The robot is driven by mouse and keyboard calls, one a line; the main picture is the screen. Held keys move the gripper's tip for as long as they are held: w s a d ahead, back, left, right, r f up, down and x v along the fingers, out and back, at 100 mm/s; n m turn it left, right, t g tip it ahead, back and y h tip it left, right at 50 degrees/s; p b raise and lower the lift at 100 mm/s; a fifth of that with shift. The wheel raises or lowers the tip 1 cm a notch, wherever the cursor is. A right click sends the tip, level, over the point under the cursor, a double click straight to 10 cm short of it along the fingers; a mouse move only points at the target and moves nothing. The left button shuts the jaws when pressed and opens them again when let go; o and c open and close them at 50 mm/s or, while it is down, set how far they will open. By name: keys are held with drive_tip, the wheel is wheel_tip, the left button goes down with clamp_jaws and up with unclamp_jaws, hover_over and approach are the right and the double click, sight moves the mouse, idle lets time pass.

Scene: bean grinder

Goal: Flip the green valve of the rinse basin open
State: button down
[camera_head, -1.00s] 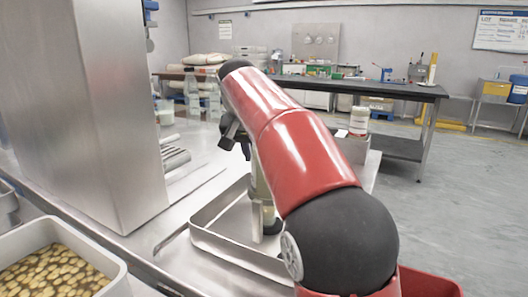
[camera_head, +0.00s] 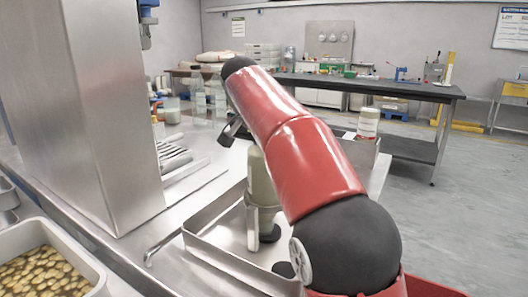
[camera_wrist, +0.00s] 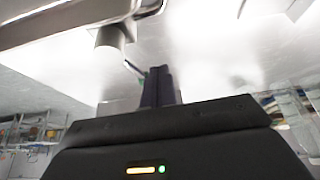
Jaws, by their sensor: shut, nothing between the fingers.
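In the wrist view, the dark fingers of my gripper (camera_wrist: 158,87) are together and empty. A small green patch (camera_wrist: 141,80) shows just left of the fingertips, at the end of a thin bent metal piece; it may be the green valve, mostly hidden. I cannot tell whether the fingers touch it. A grey metal cylinder (camera_wrist: 113,40) hangs from a bar above and left of it. In the head view my red arm covers the right middle, and neither the fingers nor the green valve can be made out.
A tall steel housing (camera_head: 115,110) stands on the left of the steel counter. A tray of beans (camera_head: 45,270) is at the front left. A shallow steel tray (camera_head: 215,250) holds a pale bottle (camera_head: 262,185) beside my arm. Glass bottles (camera_head: 198,95) stand farther back.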

drive_tip(key=shift+d, duration=0.5)
idle(0.4)
drive_tip(key=v, duration=0.7)
drive_tip(key=shift+s+r, duration=0.2)
drive_tip(key=shift+r, duration=0.1)
